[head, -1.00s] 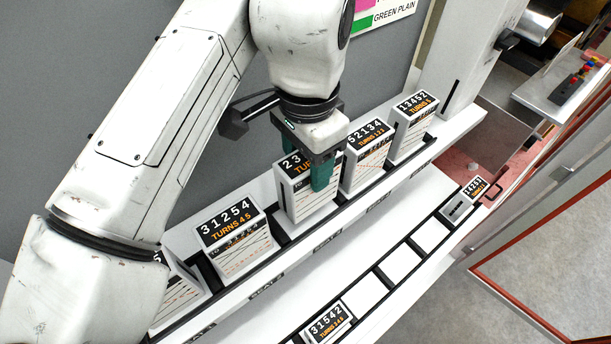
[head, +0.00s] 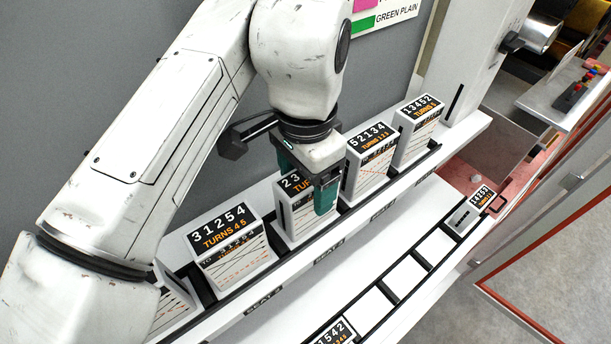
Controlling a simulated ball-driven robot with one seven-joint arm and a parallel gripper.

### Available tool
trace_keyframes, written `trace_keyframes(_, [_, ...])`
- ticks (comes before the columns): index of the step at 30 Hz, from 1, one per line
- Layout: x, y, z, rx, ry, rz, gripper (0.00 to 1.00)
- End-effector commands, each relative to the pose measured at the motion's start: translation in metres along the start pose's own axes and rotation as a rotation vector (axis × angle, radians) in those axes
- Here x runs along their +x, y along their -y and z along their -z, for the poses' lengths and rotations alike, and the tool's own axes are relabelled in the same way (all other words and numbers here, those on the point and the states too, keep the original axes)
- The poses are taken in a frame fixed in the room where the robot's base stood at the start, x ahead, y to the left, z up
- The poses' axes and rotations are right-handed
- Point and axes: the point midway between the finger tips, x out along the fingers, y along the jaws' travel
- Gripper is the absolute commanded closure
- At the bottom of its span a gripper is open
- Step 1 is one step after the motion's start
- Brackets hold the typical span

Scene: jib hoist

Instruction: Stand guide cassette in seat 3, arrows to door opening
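The guide cassette (head: 299,217) is white with a black top label reading "23..." and orange "TURNS"; the rest is covered by my gripper. It stands upright in the third place of the back row, about level with its neighbours. Whether the base is fully down, and any direction arrows, cannot be made out.
Cassette 31254 (head: 232,247) stands to the left, 52134 (head: 369,165) close on the right, then 13452 (head: 416,132). A front rack (head: 403,280) has empty places between cassettes at its ends. A red-framed panel (head: 530,300) is at right.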

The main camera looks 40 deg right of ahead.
Motion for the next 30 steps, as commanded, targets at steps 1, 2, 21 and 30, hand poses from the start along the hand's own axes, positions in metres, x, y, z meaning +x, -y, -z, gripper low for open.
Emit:
trace_keyframes(1, [0.0,0.0,0.0,0.0,0.0,0.0,0.21])
trace_keyframes(2, [0.0,0.0,0.0,0.0,0.0,0.0,0.21])
trace_keyframes(21, [-0.055,0.0,0.001,0.001,-0.002,0.0,0.21])
trace_keyframes(30, [-0.096,0.0,0.0,0.001,-0.001,-0.001,0.21])
